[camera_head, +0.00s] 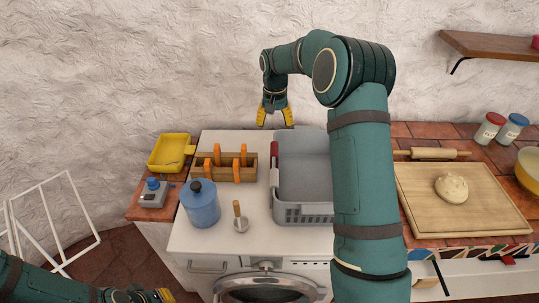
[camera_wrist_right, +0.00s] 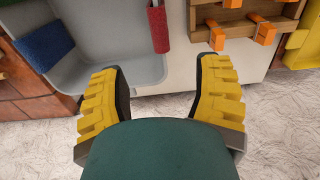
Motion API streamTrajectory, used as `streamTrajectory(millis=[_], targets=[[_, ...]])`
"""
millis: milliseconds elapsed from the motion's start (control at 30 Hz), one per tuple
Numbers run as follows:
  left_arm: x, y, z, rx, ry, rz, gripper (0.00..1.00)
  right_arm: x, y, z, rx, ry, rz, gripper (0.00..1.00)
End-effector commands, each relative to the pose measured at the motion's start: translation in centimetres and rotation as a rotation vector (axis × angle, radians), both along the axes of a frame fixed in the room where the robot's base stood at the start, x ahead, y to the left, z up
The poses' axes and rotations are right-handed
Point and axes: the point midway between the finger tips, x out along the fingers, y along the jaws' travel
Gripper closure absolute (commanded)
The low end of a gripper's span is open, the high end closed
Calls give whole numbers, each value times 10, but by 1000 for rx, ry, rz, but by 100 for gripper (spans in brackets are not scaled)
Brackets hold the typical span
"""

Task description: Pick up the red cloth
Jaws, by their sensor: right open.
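The red cloth (camera_head: 274,164) hangs over the left rim of the grey basket (camera_head: 302,209) on the white washing machine. In the right wrist view the red cloth (camera_wrist_right: 158,28) shows beyond and between my open fingers, on the basket rim. My right gripper (camera_head: 275,117) is open and empty, pointing down behind the machine's back edge near the wall, apart from the cloth. My left gripper (camera_head: 150,296) is only partly in view at the bottom left; its opening cannot be made out.
A blue cloth (camera_wrist_right: 43,47) lies in the basket. My right arm hides the basket's right side.

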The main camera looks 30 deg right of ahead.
Motion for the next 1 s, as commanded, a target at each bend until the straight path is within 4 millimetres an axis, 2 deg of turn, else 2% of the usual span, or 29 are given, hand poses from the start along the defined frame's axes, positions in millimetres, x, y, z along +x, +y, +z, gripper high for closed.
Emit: streamTrajectory(millis=[100, 300, 667, 1000], targets=[[0, 0, -1, 0, 0, 0, 100, -1, 0, -25, 2, 5, 0, 36], [0, 0, -2, 1, 0, 0, 100, -1, 0, -60, 1, 3, 0, 36], [0, 0, -1, 0, 0, 0, 100, -1, 1, -83, 0, 2, 1, 36], [0, 0, 1, 0, 0, 0, 100, -2, 2, -126, 1, 2, 1, 36]])
